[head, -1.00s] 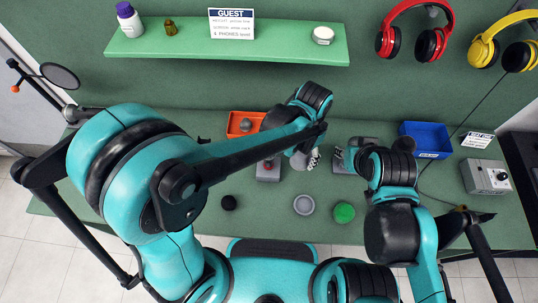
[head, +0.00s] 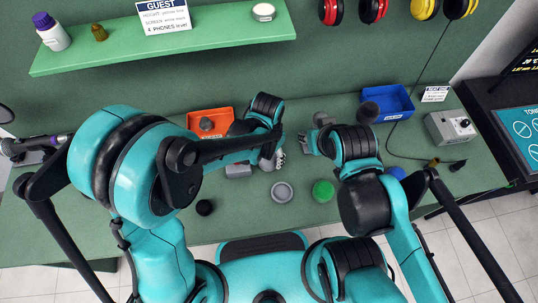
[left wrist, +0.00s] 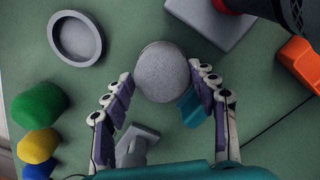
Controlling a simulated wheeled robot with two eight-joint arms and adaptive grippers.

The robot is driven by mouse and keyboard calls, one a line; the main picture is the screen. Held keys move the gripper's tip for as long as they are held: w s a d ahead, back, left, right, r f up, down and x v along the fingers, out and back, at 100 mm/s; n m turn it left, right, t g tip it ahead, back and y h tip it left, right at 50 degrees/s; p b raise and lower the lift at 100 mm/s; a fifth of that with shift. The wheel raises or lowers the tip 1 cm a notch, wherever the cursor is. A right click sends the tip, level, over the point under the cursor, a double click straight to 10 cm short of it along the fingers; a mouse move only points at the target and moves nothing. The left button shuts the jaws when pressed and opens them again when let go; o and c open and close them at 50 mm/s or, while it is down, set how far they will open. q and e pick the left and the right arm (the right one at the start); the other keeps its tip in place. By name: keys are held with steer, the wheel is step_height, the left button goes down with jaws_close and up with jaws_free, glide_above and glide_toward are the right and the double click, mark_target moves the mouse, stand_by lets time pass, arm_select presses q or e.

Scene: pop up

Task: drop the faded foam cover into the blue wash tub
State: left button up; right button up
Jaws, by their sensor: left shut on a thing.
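The faded foam cover (left wrist: 162,72) is a pale grey, rounded ball in the left wrist view. My left gripper (left wrist: 165,100) is shut on it, one finger on each side. In the head view my left gripper (head: 278,160) is above the middle of the bench, and its arm largely hides the cover. The blue wash tub (head: 402,110) stands at the back right of the bench, to the right of both grippers. My right gripper (head: 312,142) is close to the right of the left one; its jaw opening is unclear.
An orange tray (head: 222,116) holding a grey ball is behind my left arm. A dark rounded thing (head: 368,112) stands at the tub's left edge. A grey dish (head: 283,192), green cover (head: 323,190) and black ball (head: 204,207) lie in front. A grey control box (head: 450,127) is right.

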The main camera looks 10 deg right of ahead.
mark_target(269, 155)
arm_select(q)
steer(key=o, duration=1.3)
steer(key=shift+f, duration=0.15)
arm_select(e)
steer(key=shift+f, duration=0.1)
